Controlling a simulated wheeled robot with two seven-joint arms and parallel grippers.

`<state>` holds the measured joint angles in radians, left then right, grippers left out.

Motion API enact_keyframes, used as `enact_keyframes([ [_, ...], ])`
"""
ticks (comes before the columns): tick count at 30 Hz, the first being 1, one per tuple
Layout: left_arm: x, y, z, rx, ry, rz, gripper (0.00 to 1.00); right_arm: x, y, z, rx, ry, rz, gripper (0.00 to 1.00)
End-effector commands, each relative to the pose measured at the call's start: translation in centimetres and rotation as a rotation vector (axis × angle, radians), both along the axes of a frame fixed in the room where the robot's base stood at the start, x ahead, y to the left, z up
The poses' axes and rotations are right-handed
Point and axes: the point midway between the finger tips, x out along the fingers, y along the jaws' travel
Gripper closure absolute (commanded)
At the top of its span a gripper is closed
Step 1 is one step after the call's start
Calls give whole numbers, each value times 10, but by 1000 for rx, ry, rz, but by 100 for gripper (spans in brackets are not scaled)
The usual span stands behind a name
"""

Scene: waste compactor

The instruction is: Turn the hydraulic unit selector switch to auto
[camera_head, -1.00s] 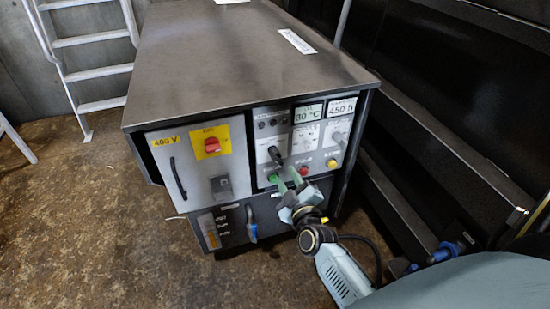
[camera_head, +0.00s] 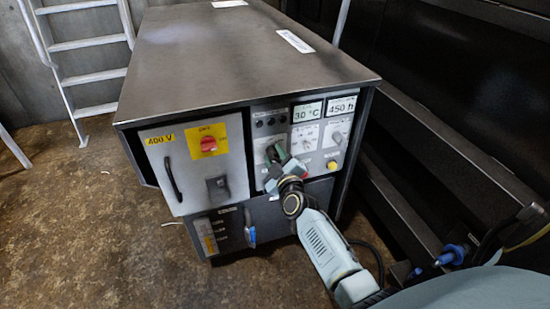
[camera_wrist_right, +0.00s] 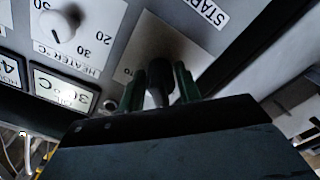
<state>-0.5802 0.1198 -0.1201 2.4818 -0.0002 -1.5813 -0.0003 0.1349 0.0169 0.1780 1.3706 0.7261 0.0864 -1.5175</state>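The hydraulic unit (camera_head: 250,60) is a dark metal cabinet with a grey control panel. Its selector switch is a black knob that shows in the right wrist view (camera_wrist_right: 160,82), on a pale label whose wording is mostly hidden. My right gripper (camera_head: 274,154) reaches the panel from the lower right. In the right wrist view its two green fingers (camera_wrist_right: 159,88) stand on either side of the knob, very close to it. I cannot tell whether they press on it. In the head view the gripper covers most of the switch. My left gripper is out of view.
Left on the front are a red rotary switch (camera_head: 208,144) on yellow and a 400 V door (camera_head: 165,168). A heater dial (camera_wrist_right: 60,25) and a 30 °C display (camera_head: 307,112) are close to the gripper. A yellow button (camera_head: 332,166) sits lower right; a blue handle (camera_head: 250,228) is below.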

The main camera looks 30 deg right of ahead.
Motion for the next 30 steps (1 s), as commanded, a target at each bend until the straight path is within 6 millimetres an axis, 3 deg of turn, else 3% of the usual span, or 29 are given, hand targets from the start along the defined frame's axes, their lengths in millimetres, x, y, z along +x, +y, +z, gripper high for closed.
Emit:
enact_keyframes([
  [2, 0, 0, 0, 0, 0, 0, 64, 0, 0, 0, 0, 0, 0, 68],
  [8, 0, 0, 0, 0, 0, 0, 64, 0, 0, 0, 0, 0, 0, 94],
  [19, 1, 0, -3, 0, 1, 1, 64, 0, 0, 0, 61, -14, 1, 94],
  [30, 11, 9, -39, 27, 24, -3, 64, 0, 1, 1, 334, -79, 1, 94],
])
